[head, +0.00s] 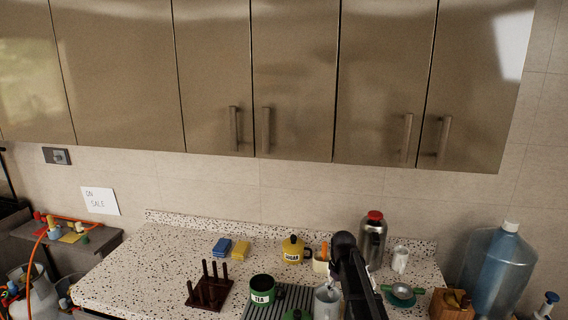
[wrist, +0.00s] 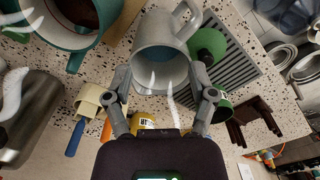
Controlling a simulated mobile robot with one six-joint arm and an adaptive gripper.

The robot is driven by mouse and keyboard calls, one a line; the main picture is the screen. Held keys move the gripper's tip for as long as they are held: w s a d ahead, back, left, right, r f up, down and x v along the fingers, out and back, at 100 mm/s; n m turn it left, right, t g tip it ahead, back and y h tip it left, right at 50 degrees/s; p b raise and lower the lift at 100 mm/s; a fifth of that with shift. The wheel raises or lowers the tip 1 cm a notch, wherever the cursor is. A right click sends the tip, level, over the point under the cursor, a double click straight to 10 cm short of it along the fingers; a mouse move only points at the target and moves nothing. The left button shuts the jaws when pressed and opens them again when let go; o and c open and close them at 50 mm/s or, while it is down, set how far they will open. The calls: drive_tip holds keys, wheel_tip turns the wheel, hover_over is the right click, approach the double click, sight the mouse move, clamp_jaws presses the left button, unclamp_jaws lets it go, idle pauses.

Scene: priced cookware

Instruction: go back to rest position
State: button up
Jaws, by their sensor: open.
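My gripper (wrist: 160,82) is open in the wrist view, its two fingers spread on either side of a grey mug (wrist: 160,58). The mug's open mouth faces the camera and its handle points up and right. I cannot tell whether the fingers touch it. In the head view the grey mug (head: 326,301) stands at the front of the speckled counter (head: 130,268), just left of my black arm, by a grey ridged drainer (head: 292,296). My gripper is hidden behind the arm in that view.
A green TEA container (head: 262,290), a dark peg rack (head: 208,291) and a yellow SUGAR pot (head: 293,250) stand left of the arm. Steel cabinets (head: 295,70) hang above.

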drive_tip(key=s+f+m+b, duration=0.3)
drive_tip(key=s+f+b, duration=0.1)
drive_tip(key=s, duration=0.6)
drive_tip(key=s+f+m+b, duration=0.3)
drive_tip(key=s+f+b, duration=0.1)
drive_tip(key=s, duration=0.7)
drive_tip(key=shift+a+f+b, duration=0.35)
drive_tip(key=shift+a+f, duration=0.05)
drive_tip(key=shift+f, duration=0.05)
